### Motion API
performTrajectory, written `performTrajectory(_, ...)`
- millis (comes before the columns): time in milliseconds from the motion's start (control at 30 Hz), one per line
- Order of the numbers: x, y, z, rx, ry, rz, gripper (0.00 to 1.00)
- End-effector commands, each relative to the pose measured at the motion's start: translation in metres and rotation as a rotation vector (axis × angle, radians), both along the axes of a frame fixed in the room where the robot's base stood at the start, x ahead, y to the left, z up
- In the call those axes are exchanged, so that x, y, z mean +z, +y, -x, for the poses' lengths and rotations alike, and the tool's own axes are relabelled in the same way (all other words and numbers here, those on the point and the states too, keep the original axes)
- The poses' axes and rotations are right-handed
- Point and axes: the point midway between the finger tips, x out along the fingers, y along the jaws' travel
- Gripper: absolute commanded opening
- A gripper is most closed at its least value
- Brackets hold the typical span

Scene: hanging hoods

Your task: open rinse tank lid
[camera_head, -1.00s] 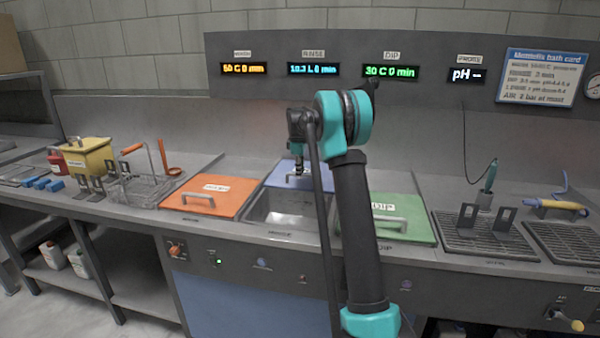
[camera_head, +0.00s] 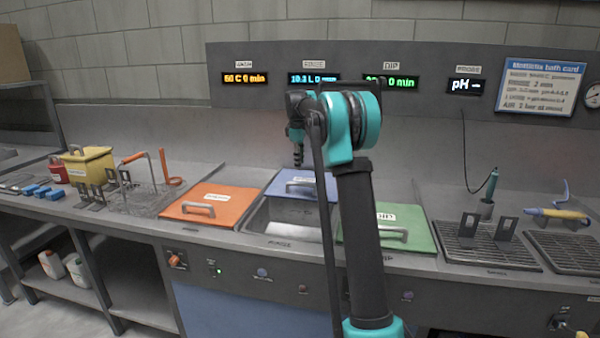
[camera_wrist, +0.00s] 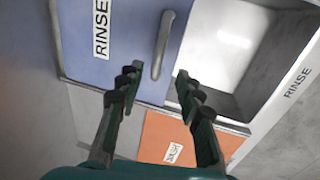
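The blue rinse lid (camera_head: 312,186) lies at the back of the rinse tank (camera_head: 280,221), and the front part of the tank stands uncovered. In the wrist view the lid (camera_wrist: 125,50) shows its RINSE label and grey bar handle (camera_wrist: 162,45), with the open basin (camera_wrist: 232,45) beside it. My gripper (camera_wrist: 157,75) is open, with its fingers apart and nothing between them. In the head view my gripper (camera_head: 297,158) hangs above the back of the lid, apart from it. My arm hides part of the lid's right side.
The orange wash lid (camera_head: 212,203) lies shut on the left, and the green dip lid (camera_head: 405,232) on the right. A wire basket (camera_head: 140,196) and yellow box (camera_head: 90,163) stand further left. Drain racks (camera_head: 480,245) and a pH probe (camera_head: 490,188) are at the right. A display panel rises behind.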

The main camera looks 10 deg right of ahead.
Motion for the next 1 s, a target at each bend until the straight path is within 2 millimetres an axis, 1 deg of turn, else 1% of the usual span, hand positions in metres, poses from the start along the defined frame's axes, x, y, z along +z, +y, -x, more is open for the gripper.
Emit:
performTrajectory(33, 0.007, 0.001, 0.001, 0.000, 0.000, 0.000, 0.36)
performTrajectory(100, 0.014, 0.001, 0.002, 0.000, 0.000, 0.000, 0.36)
performTrajectory(233, 0.020, 0.002, 0.004, 0.000, 0.000, 0.000, 0.36)
performTrajectory(567, 0.021, 0.002, 0.004, -0.002, 0.000, 0.000, 0.36)
performTrajectory(667, 0.020, 0.001, 0.012, -0.022, -0.006, -0.006, 0.36)
performTrajectory(767, 0.015, 0.000, 0.031, -0.078, -0.020, -0.021, 0.36)
performTrajectory(867, 0.006, -0.001, 0.064, -0.170, -0.040, -0.047, 0.36)
performTrajectory(900, 0.001, -0.001, 0.079, -0.211, -0.049, -0.058, 0.36)
performTrajectory(967, -0.007, -0.002, 0.102, -0.274, -0.065, -0.078, 0.36)
performTrajectory(1000, -0.014, -0.002, 0.119, -0.316, -0.073, -0.091, 0.36)
